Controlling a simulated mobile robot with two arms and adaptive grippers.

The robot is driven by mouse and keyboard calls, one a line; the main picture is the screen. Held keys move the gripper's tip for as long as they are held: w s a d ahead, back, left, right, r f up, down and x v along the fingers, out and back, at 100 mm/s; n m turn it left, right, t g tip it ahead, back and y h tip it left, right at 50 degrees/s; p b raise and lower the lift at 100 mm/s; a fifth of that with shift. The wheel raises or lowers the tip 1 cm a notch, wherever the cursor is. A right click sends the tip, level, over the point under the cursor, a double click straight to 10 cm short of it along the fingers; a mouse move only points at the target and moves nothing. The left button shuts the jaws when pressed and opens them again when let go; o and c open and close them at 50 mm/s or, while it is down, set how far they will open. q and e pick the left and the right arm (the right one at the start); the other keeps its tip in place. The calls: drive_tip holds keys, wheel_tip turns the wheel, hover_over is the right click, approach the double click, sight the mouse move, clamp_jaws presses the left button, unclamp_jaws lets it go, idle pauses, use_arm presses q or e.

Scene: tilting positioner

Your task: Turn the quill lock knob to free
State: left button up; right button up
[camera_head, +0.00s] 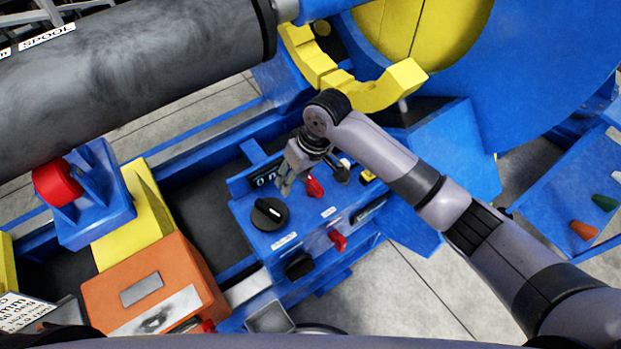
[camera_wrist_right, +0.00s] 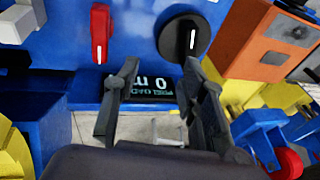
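A blue control box (camera_head: 300,225) carries several knobs with small labels too small to read, so I cannot tell which is the quill lock knob. A red knob (camera_head: 314,187) sits near its upper edge and shows in the right wrist view (camera_wrist_right: 100,32), its white mark pointing along the handle. A black dial (camera_head: 268,213) is left of it, also in the wrist view (camera_wrist_right: 184,38). A second red knob (camera_head: 338,240) is lower right. My right gripper (camera_head: 285,186) is over the box's upper edge, fingers apart and empty (camera_wrist_right: 158,78). My left gripper is out of view.
A dark display (camera_wrist_right: 150,88) lies between my right fingers in the wrist view. A black knob (camera_head: 298,265) is on the box's front. An orange box (camera_head: 150,285) stands left, a grey roller (camera_head: 130,70) upper left, a yellow bracket (camera_head: 385,88) above. Floor shows lower right.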

sight(313, 181)
drive_tip(key=w+d+r+h, duration=0.3)
drive_tip(key=w+d+r, duration=0.15)
drive_tip(key=r, duration=0.45)
drive_tip(key=f, duration=1.7)
drive_tip(key=shift+w+a+f, duration=0.25)
drive_tip(key=shift+w, duration=0.05)
clamp_jaws()
